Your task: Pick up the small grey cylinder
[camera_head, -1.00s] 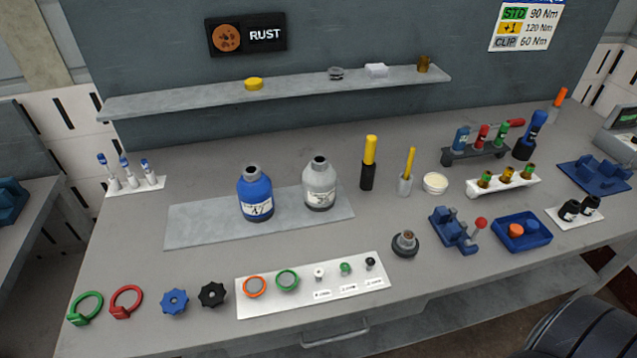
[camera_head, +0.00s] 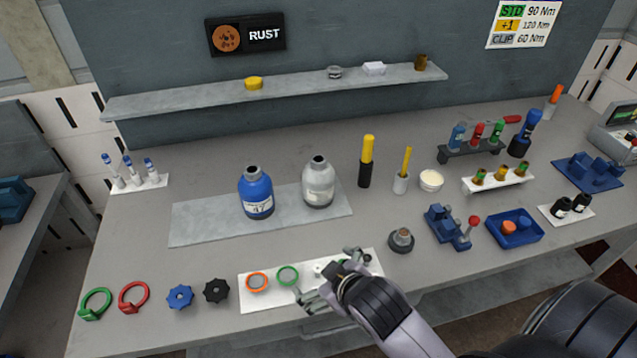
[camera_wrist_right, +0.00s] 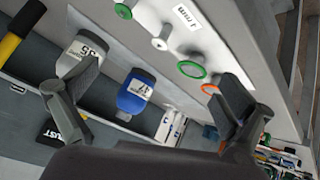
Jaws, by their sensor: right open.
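The small grey cylinder (camera_head: 318,186), bottle-shaped with a dark neck and white label, stands upright on the grey plate (camera_head: 205,228), right of a blue cylinder (camera_head: 256,195). My right gripper (camera_head: 328,274) is open and empty above the white board, nearer the front edge than the grey cylinder and apart from it. In the right wrist view the grey cylinder (camera_wrist_right: 77,58) shows beyond the left finger of my right gripper (camera_wrist_right: 160,88), partly covered by it; the blue cylinder (camera_wrist_right: 136,91) shows between the fingers. My left gripper is not in view.
The white board (camera_head: 258,301) with rings and small pegs lies under my right gripper. A round dark fitting (camera_head: 401,240) stands to its right. A yellow-topped black tool (camera_head: 366,163) stands right of the grey cylinder. A shelf (camera_head: 200,97) runs along the back wall.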

